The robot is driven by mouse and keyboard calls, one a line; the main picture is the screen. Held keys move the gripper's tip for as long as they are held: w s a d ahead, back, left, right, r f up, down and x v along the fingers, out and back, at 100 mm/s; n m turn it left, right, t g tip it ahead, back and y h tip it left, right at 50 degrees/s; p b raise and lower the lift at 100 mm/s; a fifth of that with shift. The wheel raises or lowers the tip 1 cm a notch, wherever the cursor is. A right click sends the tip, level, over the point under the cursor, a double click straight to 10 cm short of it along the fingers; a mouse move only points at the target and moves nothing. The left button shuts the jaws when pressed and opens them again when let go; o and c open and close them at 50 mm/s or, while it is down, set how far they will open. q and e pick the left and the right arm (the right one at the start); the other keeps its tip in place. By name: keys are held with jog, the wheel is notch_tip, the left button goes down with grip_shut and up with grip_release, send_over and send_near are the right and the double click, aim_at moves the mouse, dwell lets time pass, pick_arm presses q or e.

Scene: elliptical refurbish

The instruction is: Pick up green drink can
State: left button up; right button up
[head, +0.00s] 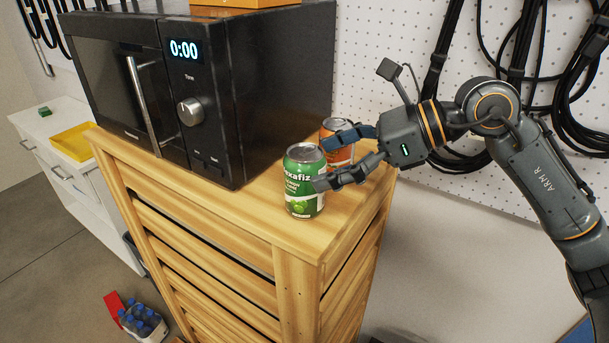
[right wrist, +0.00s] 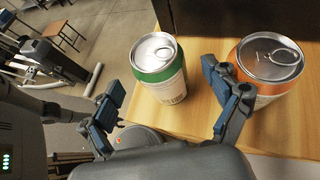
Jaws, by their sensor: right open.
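The green drink can (head: 303,190) stands upright on the wooden cabinet top, near its front edge. It also shows upright in the right wrist view (right wrist: 160,72), ahead of my fingers and between their lines. My right gripper (head: 325,163) is open and empty beside the can, coming from the right. In the head view its lower finger overlaps the can's right side, and its upper finger passes in front of the orange can. In the right wrist view the gripper (right wrist: 165,85) has one finger between the two cans. I cannot tell whether a finger touches the green can. My left gripper is not in view.
An orange can (head: 338,155) stands close behind the green one. It is large at the right in the right wrist view (right wrist: 262,88). A black microwave (head: 215,90) fills the left of the wooden cabinet top (head: 262,222). A pegboard with hanging cables is behind.

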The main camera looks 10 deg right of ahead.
aim_at(305, 167)
jog(key=p+x, duration=0.1)
jog(key=x, duration=0.2)
jog(key=shift+w+a+p, duration=0.15)
jog(key=shift+a+p, duration=0.15)
jog(key=shift+w+a+f, duration=0.1)
jog(key=shift+a+f, duration=0.05)
jog(key=shift+a, duration=0.1)
jog(key=shift+d, duration=0.1)
jog(key=shift+c, duration=0.8)
jog(key=c, duration=1.4)
